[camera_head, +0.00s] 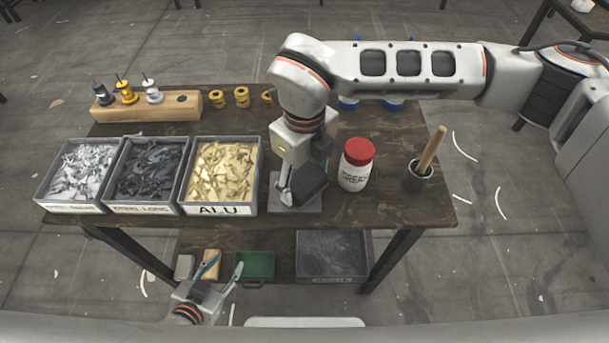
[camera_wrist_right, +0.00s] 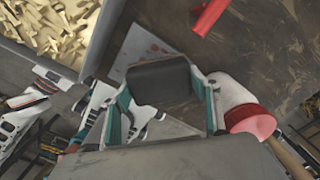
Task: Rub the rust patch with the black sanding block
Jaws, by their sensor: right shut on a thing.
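My right gripper (camera_head: 292,196) is shut on the black sanding block (camera_head: 310,187), low over a grey metal plate (camera_head: 283,208) at the table's front edge. In the right wrist view the block (camera_wrist_right: 160,80) sits between the two fingers of the gripper (camera_wrist_right: 165,97). The plate (camera_wrist_right: 140,48) shows beyond it with small brownish marks; the block hides part of it. I cannot tell whether the block touches the plate. My left gripper (camera_head: 226,268) is open and empty in front of the table, below its top.
The ALU bin (camera_head: 222,210) stands just left of the plate, with two more bins beyond. A red-capped grease bottle (camera_head: 353,172) and a dark pot (camera_head: 418,178) with a wooden handle stand to the right. A red object (camera_wrist_right: 209,15) lies behind the plate.

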